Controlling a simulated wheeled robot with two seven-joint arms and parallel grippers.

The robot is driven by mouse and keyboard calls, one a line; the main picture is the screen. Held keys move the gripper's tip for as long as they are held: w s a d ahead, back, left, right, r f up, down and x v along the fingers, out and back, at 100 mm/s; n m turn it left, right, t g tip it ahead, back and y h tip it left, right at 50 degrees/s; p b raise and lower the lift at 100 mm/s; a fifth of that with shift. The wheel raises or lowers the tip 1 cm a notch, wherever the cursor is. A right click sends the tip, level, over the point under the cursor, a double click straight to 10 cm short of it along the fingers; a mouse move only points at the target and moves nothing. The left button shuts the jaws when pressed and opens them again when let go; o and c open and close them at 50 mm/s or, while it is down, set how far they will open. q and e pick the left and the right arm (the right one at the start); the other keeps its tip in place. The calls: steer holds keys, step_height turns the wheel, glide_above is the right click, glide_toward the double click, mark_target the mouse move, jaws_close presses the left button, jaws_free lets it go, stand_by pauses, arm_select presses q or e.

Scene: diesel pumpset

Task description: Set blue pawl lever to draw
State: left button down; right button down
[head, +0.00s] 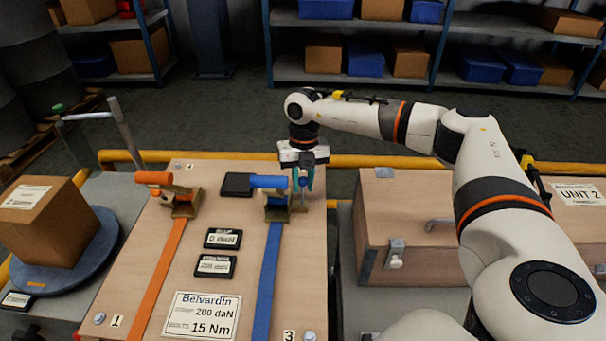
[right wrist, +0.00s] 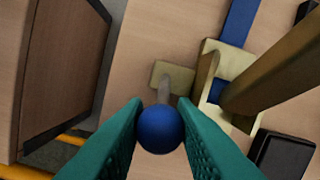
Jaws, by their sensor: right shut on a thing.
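The blue pawl lever ends in a round blue knob (right wrist: 160,130) on a short grey stem above a small brass plate (right wrist: 158,72). My right gripper (head: 304,178) reaches down to it at the right side of the blue ratchet (head: 277,211). Its teal fingers are shut on the knob, one on each side, in the right wrist view (right wrist: 160,112). In the head view the fingers hide the knob. The ratchet's blue handle (head: 268,182) lies just left of the fingers, and a blue strap (head: 267,270) runs from the ratchet toward the front. My left gripper is out of view.
An orange ratchet (head: 182,203) with an orange strap stands left on the same wooden board (head: 190,255). A dark block (head: 237,186) lies beside the blue handle. A wooden box (head: 410,235) stands to the right, and a yellow rail (head: 345,161) runs behind.

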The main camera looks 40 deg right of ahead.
steer(key=shift+s+a+r+t+h+p, duration=0.2)
steer(key=shift+r+t+h+p, duration=0.1)
steer(key=shift+t+h, duration=0.1)
steer(key=shift+s+a+t+h, duration=0.1)
steer(key=shift+s+t+h, duration=0.1)
steer(key=shift+t+h, duration=0.15)
steer(key=shift+s+a+t+h, duration=0.2)
steer(key=shift+t+h, duration=0.05)
steer(key=shift+t, duration=0.2)
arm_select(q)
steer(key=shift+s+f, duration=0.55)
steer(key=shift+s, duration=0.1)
arm_select(e)
steer(key=shift+s+a+r+t+h, duration=0.1)
steer(key=shift+s+t+h, duration=0.05)
steer(key=shift+t+h, duration=0.15)
steer(key=c, duration=1.2)
jaws_free()
steer(key=shift+c, duration=0.2)
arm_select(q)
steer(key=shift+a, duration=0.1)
